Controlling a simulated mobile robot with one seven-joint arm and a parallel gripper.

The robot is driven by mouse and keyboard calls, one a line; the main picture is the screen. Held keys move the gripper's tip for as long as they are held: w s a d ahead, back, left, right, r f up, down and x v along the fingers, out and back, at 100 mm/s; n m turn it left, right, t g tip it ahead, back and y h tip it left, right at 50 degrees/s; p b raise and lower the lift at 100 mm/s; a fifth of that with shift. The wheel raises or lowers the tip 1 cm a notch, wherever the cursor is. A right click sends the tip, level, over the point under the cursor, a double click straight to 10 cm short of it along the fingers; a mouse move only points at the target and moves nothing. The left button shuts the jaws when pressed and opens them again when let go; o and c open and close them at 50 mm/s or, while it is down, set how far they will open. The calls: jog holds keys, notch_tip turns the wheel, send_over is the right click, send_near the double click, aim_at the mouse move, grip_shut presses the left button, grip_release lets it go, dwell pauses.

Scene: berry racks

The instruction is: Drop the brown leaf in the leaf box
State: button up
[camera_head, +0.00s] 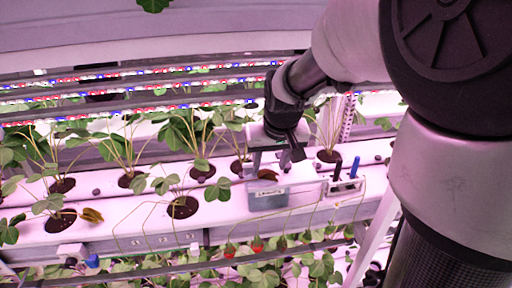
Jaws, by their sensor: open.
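My gripper (270,162) points down over the leaf box and is open. The leaf box (268,200) is a small grey-blue bin with a pale label, standing on the front of the white rack shelf. A small reddish-brown leaf (268,174) shows at the top of the box, just below the fingers. I cannot tell whether it rests in the box or still touches a finger. A yellow-brown leaf (92,215) is at a plant on the left. The inside of the box is hidden.
A white holder (344,188) with a black and a blue tool stands right of the box. Strawberry plants (183,206) stand in holes along the shelf. Red berries (257,243) hang below its front edge. LED bars cross behind. My arm covers the right side.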

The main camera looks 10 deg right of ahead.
jog(key=v, duration=1)
jog(key=s+f+t, duration=0.1)
jog(key=s, duration=1.5)
jog(key=shift+s, duration=0.4)
jog(key=shift+f, duration=0.15)
jog(key=shift+r, duration=0.25)
